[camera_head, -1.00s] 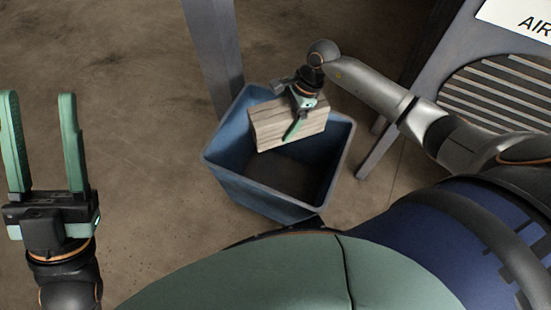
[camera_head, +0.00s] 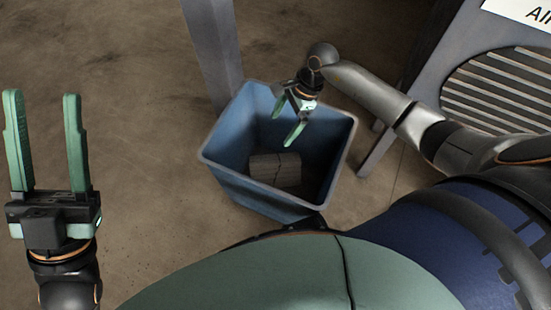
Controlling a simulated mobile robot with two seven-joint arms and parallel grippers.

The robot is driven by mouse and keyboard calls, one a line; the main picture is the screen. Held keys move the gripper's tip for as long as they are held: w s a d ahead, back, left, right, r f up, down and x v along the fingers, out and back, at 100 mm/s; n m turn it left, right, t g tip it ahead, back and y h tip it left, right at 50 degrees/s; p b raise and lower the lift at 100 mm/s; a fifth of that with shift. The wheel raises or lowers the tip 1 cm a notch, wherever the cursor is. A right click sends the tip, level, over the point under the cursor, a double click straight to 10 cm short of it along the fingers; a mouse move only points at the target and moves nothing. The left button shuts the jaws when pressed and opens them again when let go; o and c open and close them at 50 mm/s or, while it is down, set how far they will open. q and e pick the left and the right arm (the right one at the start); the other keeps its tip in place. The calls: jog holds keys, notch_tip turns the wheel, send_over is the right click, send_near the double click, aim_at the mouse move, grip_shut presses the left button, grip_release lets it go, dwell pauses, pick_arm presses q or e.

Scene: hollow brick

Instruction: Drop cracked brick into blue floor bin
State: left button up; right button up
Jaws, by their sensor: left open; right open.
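The cracked brick (camera_head: 275,171) lies inside the blue floor bin (camera_head: 235,185), low down near its bottom. It is grey-brown, and a dark crack line runs down its visible face. My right gripper (camera_head: 286,124) is over the bin's opening near the back, above and apart from the brick, open and empty. My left gripper (camera_head: 43,110) is at the far left, fingers pointing up, open and empty, away from the bin.
A grey metal post (camera_head: 213,50) stands just behind the bin on the left. A grey cabinet with a slatted vent (camera_head: 503,90) and a partly visible sign (camera_head: 520,20) stands at the right. The brown floor (camera_head: 120,60) on the left is clear.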

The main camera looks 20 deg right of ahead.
pick_arm(q)
jog(key=shift+m, duration=0.3)
jog(key=shift+a+r+p, duration=0.15)
jog(key=shift+r+p, duration=0.75)
jog(key=shift+r, duration=0.1)
jog(key=shift+a+r+p, duration=0.1)
jog(key=shift+r+p, duration=0.8)
jog(key=shift+r, duration=0.1)
pick_arm(e)
jog(key=v, duration=1.2)
jog(key=shift+r, duration=0.3)
pick_arm(q)
jog(key=shift+s, duration=0.1)
pick_arm(e)
jog(key=shift+w+d, duration=0.1)
